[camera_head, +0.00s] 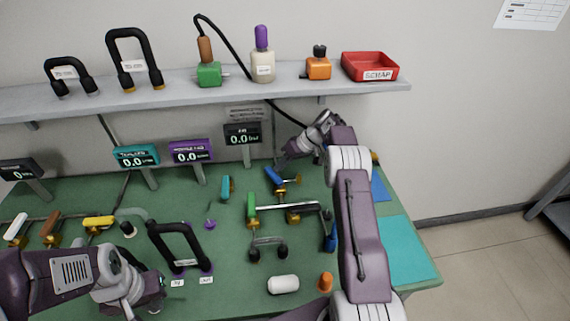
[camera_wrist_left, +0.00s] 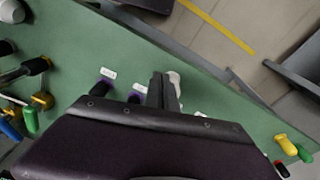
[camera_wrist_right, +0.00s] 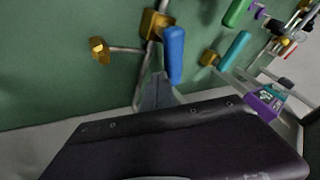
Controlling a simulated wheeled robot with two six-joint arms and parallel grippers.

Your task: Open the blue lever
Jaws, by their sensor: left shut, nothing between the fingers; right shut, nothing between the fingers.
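The blue lever (camera_head: 274,176) sits on a brass valve at the back of the green table. In the right wrist view its blue handle (camera_wrist_right: 174,55) runs down from the brass body towards my fingertips. My right gripper (camera_head: 282,162) is shut and empty, just behind the lever. In the right wrist view my right fingertips (camera_wrist_right: 158,88) are right beside the handle's free end; I cannot tell whether they touch. My left gripper (camera_head: 155,290) is at the front left of the table; its fingers (camera_wrist_left: 161,88) are shut and empty.
A teal lever (camera_head: 226,188) and a green lever (camera_head: 251,206) stand near the blue one. Pipework (camera_head: 290,207) lies in front. A black handle frame (camera_head: 178,246) stands by my left gripper. Gauge displays (camera_head: 190,151) line the back under a shelf (camera_head: 180,91).

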